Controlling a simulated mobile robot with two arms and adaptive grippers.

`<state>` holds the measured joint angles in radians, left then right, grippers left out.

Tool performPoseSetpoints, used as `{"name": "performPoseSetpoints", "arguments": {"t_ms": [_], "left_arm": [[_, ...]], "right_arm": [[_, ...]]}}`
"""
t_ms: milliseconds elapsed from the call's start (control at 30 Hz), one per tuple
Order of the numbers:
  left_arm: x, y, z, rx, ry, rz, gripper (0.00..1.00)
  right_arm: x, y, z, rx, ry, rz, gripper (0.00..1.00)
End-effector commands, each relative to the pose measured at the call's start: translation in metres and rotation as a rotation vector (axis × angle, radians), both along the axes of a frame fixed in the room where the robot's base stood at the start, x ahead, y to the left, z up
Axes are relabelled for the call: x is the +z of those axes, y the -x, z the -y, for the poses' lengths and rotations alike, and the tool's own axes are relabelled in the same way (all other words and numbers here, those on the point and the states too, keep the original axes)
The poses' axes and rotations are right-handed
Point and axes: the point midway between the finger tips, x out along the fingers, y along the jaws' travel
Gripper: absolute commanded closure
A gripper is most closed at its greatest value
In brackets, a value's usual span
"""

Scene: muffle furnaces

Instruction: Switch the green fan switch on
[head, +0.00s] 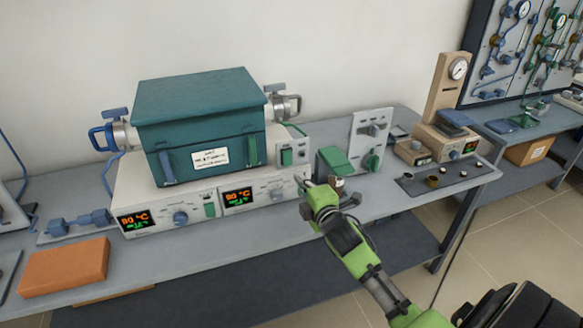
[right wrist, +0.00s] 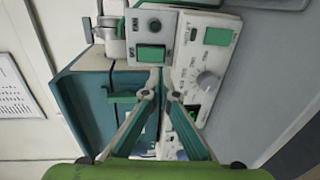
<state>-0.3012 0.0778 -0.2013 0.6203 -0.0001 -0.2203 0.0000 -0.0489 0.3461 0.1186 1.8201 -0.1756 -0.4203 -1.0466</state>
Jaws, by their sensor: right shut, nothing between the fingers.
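The green fan switch (head: 286,157) is a rectangular rocker on a small grey box (head: 300,141) at the right side of the teal furnace. In the right wrist view the green rocker (right wrist: 151,53) sits beside the lettering FAN on its panel. I cannot tell which way it is tipped. My right gripper (head: 305,186) is in front of and below the switch box, to its right. Its green-and-white fingers (right wrist: 161,84) are shut with nothing between them, their tips near the rocker's lower edge in the wrist view. Contact is not visible. My left gripper is out of view.
The teal furnace (head: 200,105) stands on a white control unit (head: 150,198) with lit displays and knobs. Another green switch (right wrist: 217,36) is on that unit. A green-lidded box (head: 335,161) and an upright panel (head: 362,125) stand to the right. An orange block (head: 65,266) lies front left.

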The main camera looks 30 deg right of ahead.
Motion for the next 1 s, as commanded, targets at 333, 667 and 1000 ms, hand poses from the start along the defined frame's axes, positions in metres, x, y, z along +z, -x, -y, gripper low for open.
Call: {"name": "performPoseSetpoints", "arguments": {"t_ms": [333,667,1000], "left_arm": [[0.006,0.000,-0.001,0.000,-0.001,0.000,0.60],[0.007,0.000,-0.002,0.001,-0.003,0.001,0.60],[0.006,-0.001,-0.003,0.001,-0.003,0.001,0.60]], "right_arm": [[-0.007,-0.056,0.013,0.000,-0.003,0.000,1.00],[-0.011,-0.074,0.017,0.001,0.000,-0.001,1.00],[-0.012,-0.074,0.017,0.001,-0.001,0.001,1.00]]}}
